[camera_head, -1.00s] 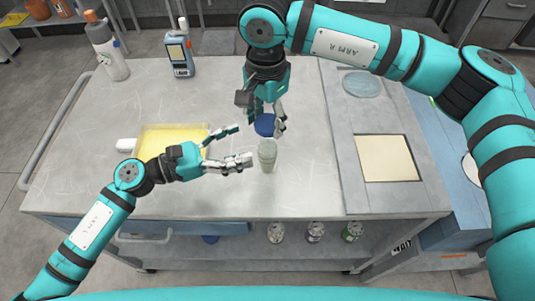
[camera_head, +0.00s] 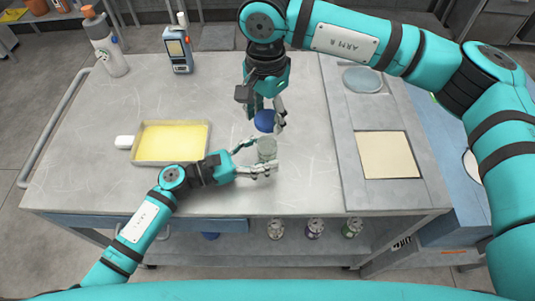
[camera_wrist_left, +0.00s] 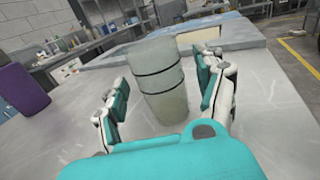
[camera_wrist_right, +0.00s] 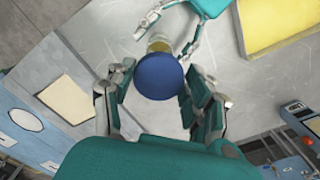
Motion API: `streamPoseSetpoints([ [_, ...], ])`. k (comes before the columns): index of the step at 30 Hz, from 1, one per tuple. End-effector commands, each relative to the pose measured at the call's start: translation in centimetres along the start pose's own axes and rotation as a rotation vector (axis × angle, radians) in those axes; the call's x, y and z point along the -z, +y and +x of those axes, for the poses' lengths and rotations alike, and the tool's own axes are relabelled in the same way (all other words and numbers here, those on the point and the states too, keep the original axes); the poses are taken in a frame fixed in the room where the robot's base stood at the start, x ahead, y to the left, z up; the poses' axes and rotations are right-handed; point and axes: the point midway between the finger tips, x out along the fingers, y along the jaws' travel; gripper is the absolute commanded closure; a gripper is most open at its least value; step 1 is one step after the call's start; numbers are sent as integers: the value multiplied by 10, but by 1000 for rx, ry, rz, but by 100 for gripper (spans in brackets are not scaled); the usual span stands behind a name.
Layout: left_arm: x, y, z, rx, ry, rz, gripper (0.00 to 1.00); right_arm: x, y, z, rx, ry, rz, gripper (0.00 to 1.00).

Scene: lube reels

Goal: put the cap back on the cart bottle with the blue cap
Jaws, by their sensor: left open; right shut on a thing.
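The bottle (camera_head: 267,149) is a greyish translucent cylinder with dark bands, upright on the cart top. It shows large in the left wrist view (camera_wrist_left: 158,82). My left gripper (camera_head: 261,158) is open, with its fingers on either side of the bottle; contact cannot be told. My right gripper (camera_head: 265,115) is shut on the blue cap (camera_head: 265,121), beyond the bottle in the head view. In the right wrist view the cap (camera_wrist_right: 159,76) sits between the fingers and partly hides the bottle (camera_wrist_right: 159,45).
A yellow tray (camera_head: 147,160) lies left on the cart. A handheld device (camera_head: 179,50) and a white bottle (camera_head: 106,46) stand at the back. A beige square (camera_head: 387,155) and a round dish (camera_head: 363,79) lie right. Several cans (camera_head: 314,229) stand below.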

Motion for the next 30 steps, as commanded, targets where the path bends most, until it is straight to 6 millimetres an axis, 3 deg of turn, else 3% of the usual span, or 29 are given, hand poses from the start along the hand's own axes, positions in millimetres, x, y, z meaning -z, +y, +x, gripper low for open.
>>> streamPoseSetpoints([
  [6,0,0,14,0,0,0,29,0,0,0,0,0,0,60],
  [15,0,0,15,0,0,0,30,0,0,0,0,0,0,60],
  [30,0,0,14,0,1,0,95,0,0,0,0,0,0,60],
])
